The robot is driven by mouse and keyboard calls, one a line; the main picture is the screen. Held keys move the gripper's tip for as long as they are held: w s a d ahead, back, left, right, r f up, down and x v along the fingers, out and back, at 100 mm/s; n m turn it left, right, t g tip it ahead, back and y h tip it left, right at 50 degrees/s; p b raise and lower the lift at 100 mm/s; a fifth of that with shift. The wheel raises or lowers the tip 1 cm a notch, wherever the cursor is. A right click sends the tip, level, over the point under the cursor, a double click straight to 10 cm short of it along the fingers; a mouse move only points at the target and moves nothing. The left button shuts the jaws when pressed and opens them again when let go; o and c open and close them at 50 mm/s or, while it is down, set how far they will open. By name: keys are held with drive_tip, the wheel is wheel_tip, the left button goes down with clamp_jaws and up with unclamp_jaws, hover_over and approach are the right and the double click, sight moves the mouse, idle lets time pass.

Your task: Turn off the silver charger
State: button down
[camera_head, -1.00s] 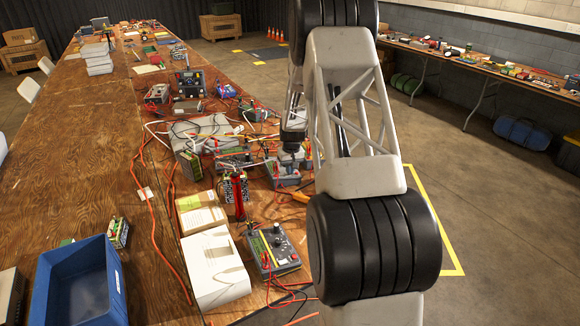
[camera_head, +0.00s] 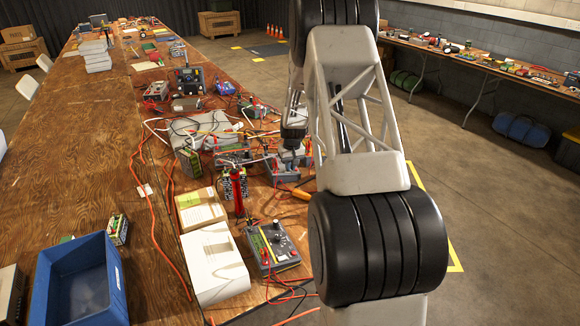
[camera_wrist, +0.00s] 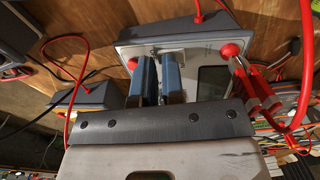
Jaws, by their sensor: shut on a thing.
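The silver charger (camera_wrist: 213,55) fills the upper middle of the wrist view. It is a grey box with a silver face, a dark display-like panel and red plugs at both sides. My gripper (camera_wrist: 158,56) has its two blue-grey fingers over this face, left of the panel. They are close together, shut on a small part of the face that looks like a switch. The fingertips mostly hide that part, so its position cannot be told. In the head view the charger (camera_head: 283,173) is partly hidden among other boxes, with my gripper coming down over it.
Red cables and plugs (camera_wrist: 262,92) rise close to the gripper's right. Another grey unit (camera_wrist: 90,96) stands at its left. In the head view, a multimeter-like box (camera_head: 272,245), a white box (camera_head: 214,262) and a blue bin (camera_head: 75,285) stand nearer. The table's left side is largely clear.

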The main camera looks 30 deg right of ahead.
drive_tip(key=shift+s+a+f, duration=0.15)
drive_tip(key=shift+f, duration=0.3)
drive_tip(key=shift+s+a+f, duration=0.1)
drive_tip(key=shift+s+f, duration=0.05)
drive_tip(key=shift+f, duration=0.3)
drive_tip(key=shift+a, duration=0.1)
drive_tip(key=shift+w+a+r, duration=0.1)
drive_tip(key=shift+a, duration=0.65)
drive_tip(key=shift+r, duration=0.15)
wheel_tip(320, 180, up, 15)
drive_tip(key=d, duration=0.1)
drive_tip(key=shift+w+d+r, duration=0.2)
drive_tip(key=shift+w+d, duration=0.05)
drive_tip(key=shift+d, duration=0.05)
drive_tip(key=shift+s+d, duration=0.1)
drive_tip(key=shift+s+d, duration=0.25)
